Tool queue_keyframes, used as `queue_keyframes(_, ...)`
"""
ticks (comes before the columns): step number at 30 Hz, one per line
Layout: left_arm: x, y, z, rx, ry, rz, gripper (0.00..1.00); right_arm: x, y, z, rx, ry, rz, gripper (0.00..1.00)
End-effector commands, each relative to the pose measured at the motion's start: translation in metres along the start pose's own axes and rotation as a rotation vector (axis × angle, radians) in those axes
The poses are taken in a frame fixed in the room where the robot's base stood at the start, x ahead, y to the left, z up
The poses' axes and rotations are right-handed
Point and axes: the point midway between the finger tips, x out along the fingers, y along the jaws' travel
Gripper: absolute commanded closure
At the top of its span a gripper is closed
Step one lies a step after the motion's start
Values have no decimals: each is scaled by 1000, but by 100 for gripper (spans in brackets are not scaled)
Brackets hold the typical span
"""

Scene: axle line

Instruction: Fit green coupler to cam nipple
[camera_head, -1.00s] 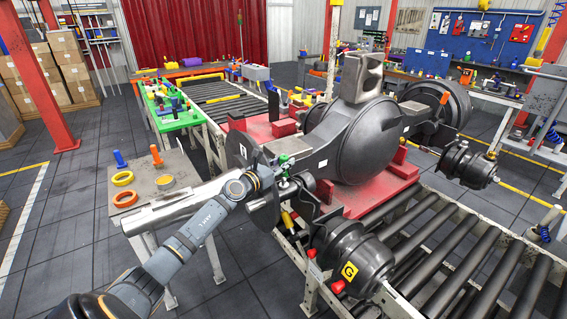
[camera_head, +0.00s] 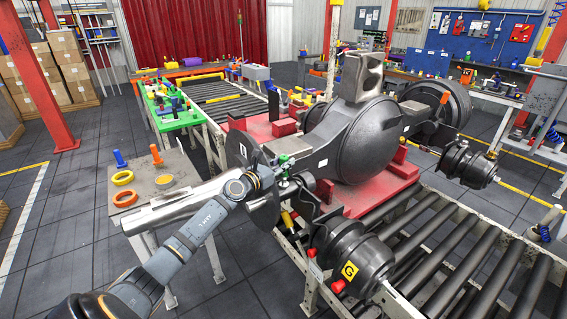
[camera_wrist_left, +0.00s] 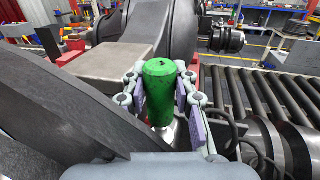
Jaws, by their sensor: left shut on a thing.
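My left gripper (camera_head: 284,167) is at the near side of the axle, beside the dark round plate. In the left wrist view my left gripper (camera_wrist_left: 162,95) is shut on the green coupler (camera_wrist_left: 160,88), with one finger on each side of it. The coupler stands upright in that view, and it shows small and green in the head view (camera_head: 283,159). A shiny metal piece (camera_wrist_left: 168,130) shows just below the coupler. I cannot tell whether this is the cam nipple or whether the coupler touches it. My right gripper is not in view.
The axle (camera_head: 350,143) rests on a red carrier (camera_head: 385,195) over the rollers (camera_head: 450,255). A black brake chamber (camera_head: 350,250) marked G is close at the right. A small table (camera_head: 200,178) with rings and pegs stands at the left.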

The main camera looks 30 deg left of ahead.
Motion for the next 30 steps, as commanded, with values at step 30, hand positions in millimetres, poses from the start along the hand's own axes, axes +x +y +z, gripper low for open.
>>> queue_keyframes(30,0,0,-32,0,-1,0,100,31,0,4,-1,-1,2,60)
